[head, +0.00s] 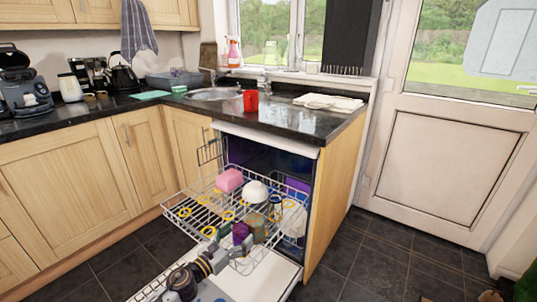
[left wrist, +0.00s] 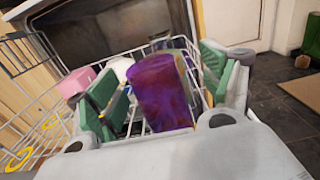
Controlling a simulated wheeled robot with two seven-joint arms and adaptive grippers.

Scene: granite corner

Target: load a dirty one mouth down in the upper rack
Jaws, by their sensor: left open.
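The upper rack (head: 185,200) of the dishwasher is pulled out over the lowered door. A purple cup (head: 240,233) is at its front; in the left wrist view the purple cup (left wrist: 160,92) stands between my fingers, slightly tilted in the picture. My left gripper (head: 236,241) is open, with its green finger pads on either side of the cup and visible gaps. Its fingertips also show in the left wrist view (left wrist: 165,90). I cannot tell which way the cup's mouth faces. A red mug (head: 250,101) stands on the counter. My right gripper is not in view.
A pink item (head: 229,180) and a white bowl-like item (head: 255,191) sit farther back in the rack, near a dark item (head: 276,203). Yellow rings (head: 184,212) show along the rack. The black counter (head: 300,117) lies above; the floor (head: 375,255) at right is mostly clear.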

